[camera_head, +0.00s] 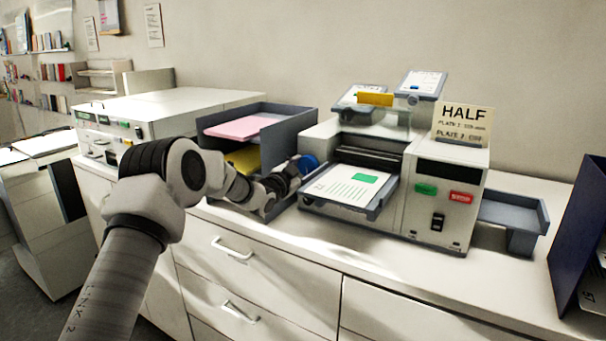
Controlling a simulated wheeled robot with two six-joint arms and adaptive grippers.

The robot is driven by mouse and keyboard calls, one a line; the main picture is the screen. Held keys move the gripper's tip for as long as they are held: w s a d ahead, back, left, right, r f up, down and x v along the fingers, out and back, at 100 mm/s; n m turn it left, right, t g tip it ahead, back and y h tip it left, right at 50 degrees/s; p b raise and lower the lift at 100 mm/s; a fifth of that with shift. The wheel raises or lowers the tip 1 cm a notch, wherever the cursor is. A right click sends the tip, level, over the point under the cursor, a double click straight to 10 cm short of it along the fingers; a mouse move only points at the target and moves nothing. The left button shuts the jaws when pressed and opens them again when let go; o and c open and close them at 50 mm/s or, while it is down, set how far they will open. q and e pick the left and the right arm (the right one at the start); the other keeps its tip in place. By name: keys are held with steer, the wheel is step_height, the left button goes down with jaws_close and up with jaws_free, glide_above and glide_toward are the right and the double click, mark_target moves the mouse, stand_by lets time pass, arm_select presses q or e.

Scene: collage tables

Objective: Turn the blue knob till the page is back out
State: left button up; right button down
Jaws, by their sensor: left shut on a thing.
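The blue knob (308,163) is on the left side of a grey-white machine (432,211). My left gripper (297,168) is at the knob and shut on it; its fingers are small and partly hidden here. A page (345,187) with green lines and a green block lies on the machine's front tray (371,212), below the dark roller slot (369,157). Whether the page's far edge is inside the slot is hard to tell. My right gripper does not show.
A grey two-level tray stack (283,133) with pink and yellow paper stands left of the machine, close behind my left arm. A grey side tray (511,211) and a dark blue upright panel (583,232) are at the right.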

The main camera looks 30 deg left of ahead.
arm_select(q)
steer(key=m+b, duration=0.8)
steer(key=b, duration=0.1)
steer(key=shift+f+m, duration=0.15)
steer(key=shift+m, duration=0.25)
steer(key=shift+m+b, duration=1)
steer(key=shift+b, duration=0.05)
steer(key=shift+r+m+b, duration=0.25)
steer(key=shift+m+b, duration=0.3)
steer(key=shift+m, duration=0.05)
steer(key=o, duration=1.2)
steer(key=shift+w, duration=0.1)
steer(key=shift+c, duration=0.2)
